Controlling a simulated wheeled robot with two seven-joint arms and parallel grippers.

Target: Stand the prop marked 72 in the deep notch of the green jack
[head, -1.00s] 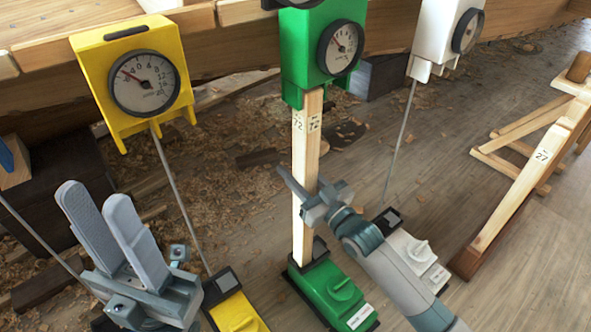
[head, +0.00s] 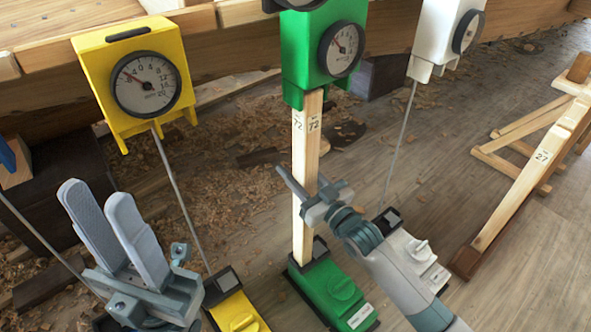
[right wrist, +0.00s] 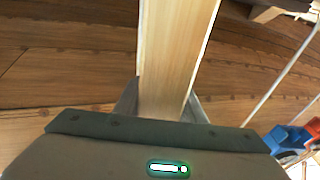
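The pale wooden prop marked 72 (head: 304,158) stands nearly upright. Its top meets the underside of the green jack's upper box (head: 320,45), between green prongs. Its foot is at the green jack's base (head: 335,290); the seat there is too small to make out. My right gripper (head: 308,190) is around the prop below its labels, one finger crossing in front. The right wrist view shows the prop (right wrist: 175,50) between both fingers, whose inner faces are hidden, so a grip is unclear. My left gripper (head: 100,215) is open and empty at lower left.
A yellow gauge box (head: 95,60) hangs left over a yellow base (head: 235,312). A white gauge box (head: 440,30) hangs right, over a white base (head: 415,250). Thin rods run below them. A wooden prop marked 27 (head: 530,175) leans on a trestle at right.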

